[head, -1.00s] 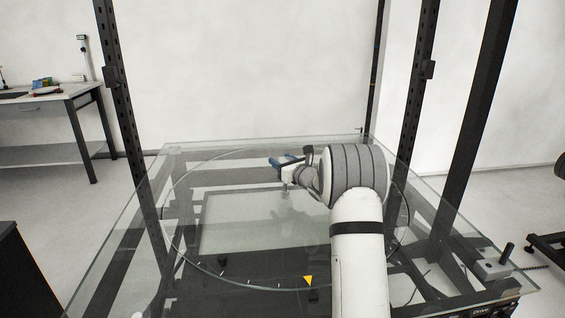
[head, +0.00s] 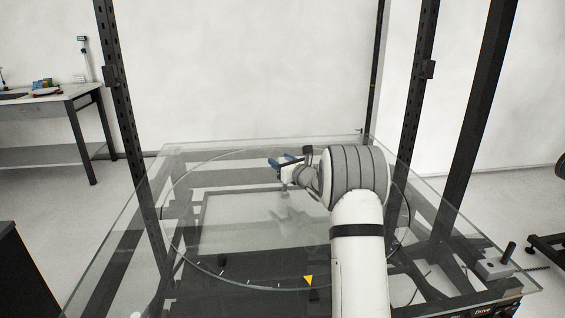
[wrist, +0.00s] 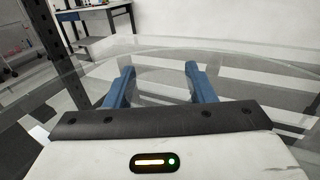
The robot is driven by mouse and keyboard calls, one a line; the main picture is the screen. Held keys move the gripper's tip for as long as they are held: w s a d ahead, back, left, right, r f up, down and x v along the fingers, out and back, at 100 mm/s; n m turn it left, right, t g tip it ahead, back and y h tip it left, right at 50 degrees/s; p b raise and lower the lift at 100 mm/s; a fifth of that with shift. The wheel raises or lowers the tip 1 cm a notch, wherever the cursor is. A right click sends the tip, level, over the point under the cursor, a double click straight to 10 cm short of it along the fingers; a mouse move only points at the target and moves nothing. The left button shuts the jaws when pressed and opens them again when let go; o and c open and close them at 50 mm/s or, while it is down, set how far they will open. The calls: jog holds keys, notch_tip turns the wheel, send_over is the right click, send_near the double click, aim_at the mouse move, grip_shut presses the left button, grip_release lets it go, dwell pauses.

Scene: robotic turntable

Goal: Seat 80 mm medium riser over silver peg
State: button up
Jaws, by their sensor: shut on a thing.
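My gripper (head: 277,163) has blue fingers and is low over the glass, left of my white arm. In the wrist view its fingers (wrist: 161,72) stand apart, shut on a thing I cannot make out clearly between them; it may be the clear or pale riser. In the head view a small greyish upright piece (head: 285,195) shows just below the gripper, on or close to the glass. I cannot tell whether it is the silver peg or part of the riser. Whether the riser is around the peg is not visible.
The round glass turntable (head: 180,258) lies on a glass-topped frame. Dark uprights (head: 131,130) rise at its sides. A yellow triangle marker (head: 308,281) and a small dark piece (head: 222,261) are near the front. A bench (head: 60,98) stands at far left. The left of the glass is clear.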

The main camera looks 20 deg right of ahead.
jog(key=shift+f+b, duration=1.15)
jog(key=shift+f, duration=0.05)
jog(key=shift+d+f+b, duration=0.1)
jog(key=shift+f+b, duration=0.2)
jog(key=shift+f+b, duration=0.3)
jog(key=o, duration=1.2)
jog(key=shift+f, duration=0.1)
notch_tip(320, 180, up, 10)
jog(key=shift+r+p, duration=0.1)
jog(key=shift+p, duration=0.65)
